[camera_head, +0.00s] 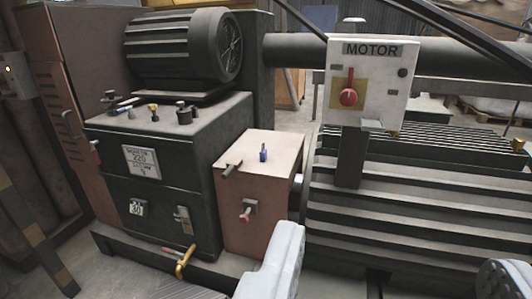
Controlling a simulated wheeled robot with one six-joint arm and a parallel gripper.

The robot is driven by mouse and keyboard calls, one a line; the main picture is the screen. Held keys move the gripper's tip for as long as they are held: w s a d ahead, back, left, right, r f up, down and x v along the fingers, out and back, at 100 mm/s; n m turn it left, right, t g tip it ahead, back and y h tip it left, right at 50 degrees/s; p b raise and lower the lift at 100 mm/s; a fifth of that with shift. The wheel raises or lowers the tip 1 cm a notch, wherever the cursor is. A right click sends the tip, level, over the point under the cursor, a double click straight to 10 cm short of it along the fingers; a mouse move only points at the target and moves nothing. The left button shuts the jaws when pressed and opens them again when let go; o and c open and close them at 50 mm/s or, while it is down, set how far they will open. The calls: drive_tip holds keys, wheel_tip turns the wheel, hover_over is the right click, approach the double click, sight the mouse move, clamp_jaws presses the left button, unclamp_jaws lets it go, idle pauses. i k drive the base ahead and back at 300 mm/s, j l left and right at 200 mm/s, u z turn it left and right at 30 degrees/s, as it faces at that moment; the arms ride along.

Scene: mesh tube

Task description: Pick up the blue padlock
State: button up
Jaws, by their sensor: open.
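A small blue object (263,153), which looks like the blue padlock, stands on top of the brown box (262,200) near the middle of the view. Its shackle is too small to make out clearly. My gripper (392,248) shows at the bottom edge as two pale fingers set wide apart, open, with nothing visible between them. The left finger is below and to the right of the brown box; the right finger is at the lower right corner. The blue object lies beyond and to the upper left of the fingers.
A dark cabinet (185,160) left of the box carries several small items and a finned motor (180,45). A white MOTOR panel (368,85) with a red knob stands on a post at right. A large ribbed motor housing (400,215) fills the right. A yellow-handled valve (185,260) sits low.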

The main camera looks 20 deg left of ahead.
sight(264, 153)
drive_tip(key=i+j+u, duration=0.1)
drive_tip(key=i, duration=0.4)
drive_tip(key=i+j+u, duration=0.15)
drive_tip(key=i, duration=0.35)
drive_tip(key=i+j+u, duration=0.1)
drive_tip(key=i, duration=0.4)
drive_tip(key=j, duration=0.15)
